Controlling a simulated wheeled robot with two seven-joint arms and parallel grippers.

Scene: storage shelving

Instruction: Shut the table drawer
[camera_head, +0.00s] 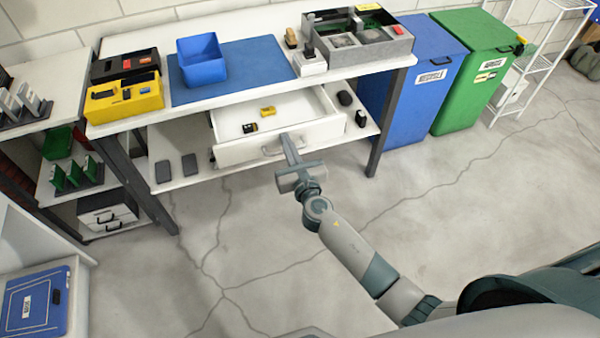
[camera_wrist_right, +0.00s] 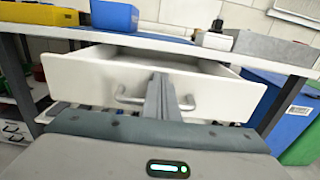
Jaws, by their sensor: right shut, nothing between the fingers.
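The white table drawer (camera_head: 237,150) is pulled out below the white table top (camera_head: 140,118). A small yellow item and a small black item lie inside it. In the right wrist view the drawer front (camera_wrist_right: 85,82) and its metal handle fill the middle. My right gripper (camera_head: 290,146) is shut and empty, with its fingertips at the drawer front near the handle. In the wrist view the fingers (camera_wrist_right: 160,90) overlap the handle's middle; I cannot tell whether they touch it. My left gripper is not in view.
A blue mat with a blue bin (camera_head: 202,60), a yellow box (camera_head: 124,97) and a grey divided tray (camera_head: 360,42) are on the table. Blue (camera_head: 422,85) and green (camera_head: 470,78) containers stand to the right. The floor in front is clear.

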